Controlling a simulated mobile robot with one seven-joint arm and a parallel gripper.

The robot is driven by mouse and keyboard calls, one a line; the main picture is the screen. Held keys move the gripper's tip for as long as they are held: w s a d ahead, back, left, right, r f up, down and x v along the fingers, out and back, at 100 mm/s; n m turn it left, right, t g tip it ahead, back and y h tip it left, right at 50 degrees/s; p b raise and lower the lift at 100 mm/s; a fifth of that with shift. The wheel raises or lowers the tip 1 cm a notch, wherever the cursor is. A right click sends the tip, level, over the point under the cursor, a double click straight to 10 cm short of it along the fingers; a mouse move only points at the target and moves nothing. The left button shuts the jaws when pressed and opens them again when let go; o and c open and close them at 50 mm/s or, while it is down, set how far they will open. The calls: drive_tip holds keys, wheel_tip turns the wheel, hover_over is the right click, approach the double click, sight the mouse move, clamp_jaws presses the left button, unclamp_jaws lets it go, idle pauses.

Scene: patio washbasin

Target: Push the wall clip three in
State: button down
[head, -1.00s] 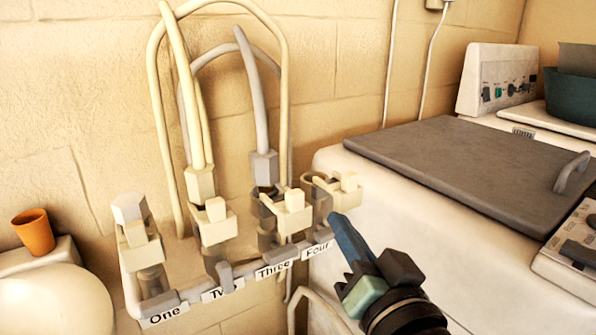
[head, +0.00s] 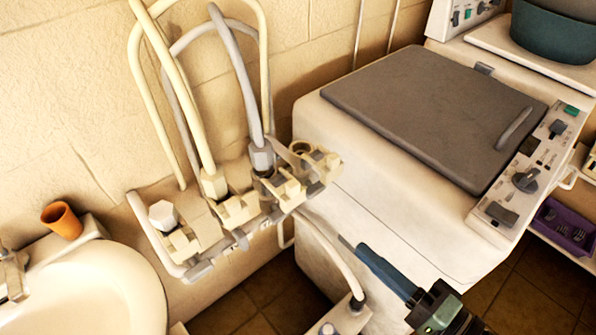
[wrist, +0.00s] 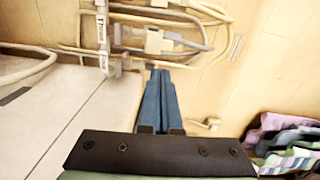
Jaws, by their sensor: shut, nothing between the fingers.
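Wall clip three (head: 283,191) is a cream clip on the wall rack, with the end of a grey hose (head: 262,158) at it. Whether the clip is pushed in or stands out is hard to tell. In the wrist view a cream clip (wrist: 154,41) lies just beyond the fingertips, near the label "Three" (wrist: 102,30). My gripper (head: 350,246) has blue fingers held together with nothing between them. In the head view it is right of and below the clips, in front of the white washing machine. It appears apart from clip three. The fingers also show in the wrist view (wrist: 161,72).
Clip one (head: 181,244), clip two (head: 238,209) and clip four (head: 320,160) flank clip three closely. The washing machine (head: 400,215) stands right of the rack. A basin (head: 95,285) with an orange cup (head: 62,220) is at left. Coloured cloths (wrist: 285,135) show in the wrist view.

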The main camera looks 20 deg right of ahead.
sight(296, 191)
drive_tip(key=shift+s+a+r+m, duration=0.15)
drive_tip(key=shift+s+r+m, duration=0.15)
drive_tip(key=shift+s+r, duration=0.25)
drive_tip(key=p+x, duration=0.3)
drive_tip(key=x, duration=1.1)
drive_tip(key=shift+r+p, duration=0.1)
drive_tip(key=shift+p, duration=0.25)
